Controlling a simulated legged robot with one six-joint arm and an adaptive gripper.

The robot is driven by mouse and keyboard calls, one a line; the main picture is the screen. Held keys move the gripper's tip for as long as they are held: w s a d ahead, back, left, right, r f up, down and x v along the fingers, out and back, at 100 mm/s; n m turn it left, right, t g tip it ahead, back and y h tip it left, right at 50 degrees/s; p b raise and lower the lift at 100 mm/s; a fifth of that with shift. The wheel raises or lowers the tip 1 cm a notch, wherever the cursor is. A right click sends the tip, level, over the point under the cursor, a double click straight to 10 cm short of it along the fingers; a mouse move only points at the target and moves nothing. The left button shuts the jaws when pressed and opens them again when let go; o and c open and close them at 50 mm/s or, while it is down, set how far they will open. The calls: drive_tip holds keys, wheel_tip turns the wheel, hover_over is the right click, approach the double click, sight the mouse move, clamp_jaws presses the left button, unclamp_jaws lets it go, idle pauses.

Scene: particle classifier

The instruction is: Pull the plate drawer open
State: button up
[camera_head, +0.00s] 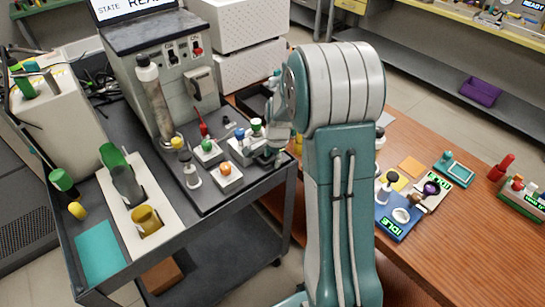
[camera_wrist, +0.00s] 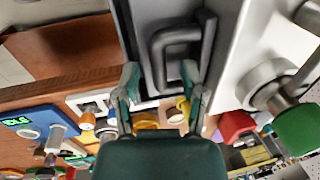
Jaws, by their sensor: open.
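In the wrist view, a dark drawer front with a dark U-shaped handle (camera_wrist: 158,62) stands ahead of my gripper (camera_wrist: 160,78). The two teal fingers are open and apart, one on the left and one on the right.
The grey cart (camera_head: 240,190) holds small button boxes (camera_head: 227,175), a bottle-like cylinder (camera_head: 153,100) and a white holder (camera_head: 135,210) with colored parts. White boxes (camera_head: 240,65) stand behind. A wooden table (camera_head: 440,250) with small devices lies to the right. Floor shows between cart and table.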

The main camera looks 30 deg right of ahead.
clamp_jaws()
drive_tip(key=shift+s, duration=0.1)
